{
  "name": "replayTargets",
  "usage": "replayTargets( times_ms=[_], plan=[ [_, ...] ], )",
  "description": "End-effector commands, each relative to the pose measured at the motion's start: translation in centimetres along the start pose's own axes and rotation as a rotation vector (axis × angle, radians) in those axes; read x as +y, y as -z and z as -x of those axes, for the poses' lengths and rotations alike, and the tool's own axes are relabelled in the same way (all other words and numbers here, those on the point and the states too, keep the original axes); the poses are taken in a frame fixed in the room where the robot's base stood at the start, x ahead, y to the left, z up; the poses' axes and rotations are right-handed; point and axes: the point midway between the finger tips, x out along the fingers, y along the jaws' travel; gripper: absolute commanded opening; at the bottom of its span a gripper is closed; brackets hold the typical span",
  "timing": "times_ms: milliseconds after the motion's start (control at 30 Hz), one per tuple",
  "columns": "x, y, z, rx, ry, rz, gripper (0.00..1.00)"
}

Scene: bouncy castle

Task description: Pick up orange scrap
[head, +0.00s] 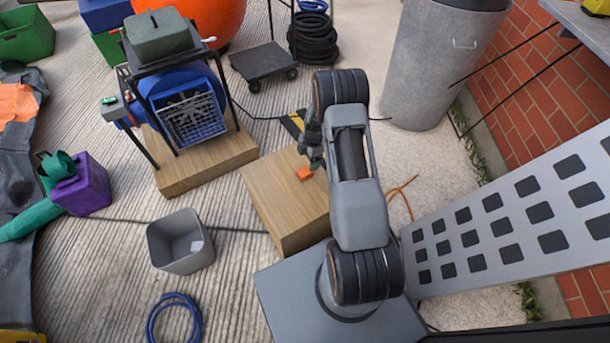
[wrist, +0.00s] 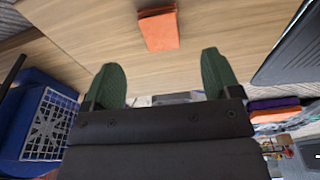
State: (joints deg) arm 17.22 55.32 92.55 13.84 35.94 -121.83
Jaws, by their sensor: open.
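The orange scrap (head: 306,174) is a small flat rectangular piece lying on top of a wooden box (head: 262,190) in the head view. It also shows in the wrist view (wrist: 159,30), near the top of the picture. My gripper (head: 316,165) is just beside the scrap at its upper right in the head view, partly hidden by my arm. In the wrist view my gripper (wrist: 163,80) has two green fingertips spread apart, with nothing between them. The scrap lies beyond the fingertips, roughly in line with the gap between them.
A blue blower (head: 185,105) stands on a wooden base left of the box. A large grey barrel (head: 435,60) stands behind right. A dark trolley (head: 262,62) and cables lie around the floor.

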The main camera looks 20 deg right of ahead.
Motion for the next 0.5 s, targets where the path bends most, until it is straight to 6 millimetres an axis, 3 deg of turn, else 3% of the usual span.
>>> replayTargets(
  times_ms=[100,500],
  plan=[
    [0.0,0.0,-1.5,0.000,0.000,0.000,0.83],
    [0.0,0.1,-3.8,0.000,0.000,0.000,0.83]
  ],
)
